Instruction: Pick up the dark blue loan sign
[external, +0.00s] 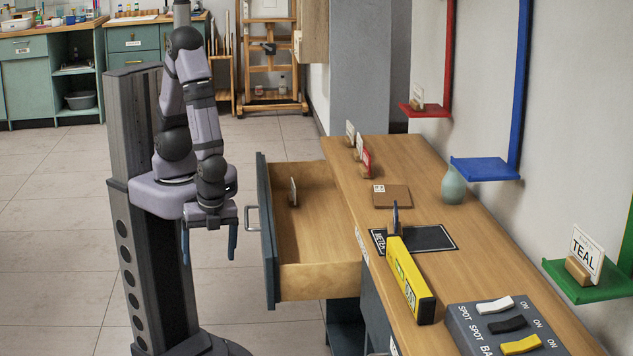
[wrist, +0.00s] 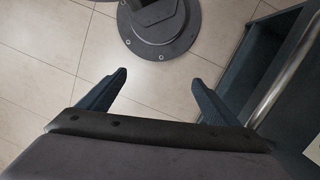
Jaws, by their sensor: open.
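A thin dark blue sign (external: 395,217) stands upright, seen nearly edge-on, at the dark mat (external: 432,238) on the wooden counter. Its lettering cannot be read from here, and its foot is partly hidden behind a yellow box (external: 408,276). My gripper (external: 209,250) points down with its two blue fingers spread and nothing between them. It hangs over the floor, left of the open drawer and well away from the blue sign. In the wrist view my gripper (wrist: 158,82) is open above floor tiles; no sign shows there.
The open drawer (external: 320,275) juts out between my gripper and the counter (external: 485,248), with a small sign (external: 293,192) inside. Several cards stand at the counter's far end. A brown block (external: 391,196), a vase (external: 453,186) and a switch panel (external: 480,325) are on the counter.

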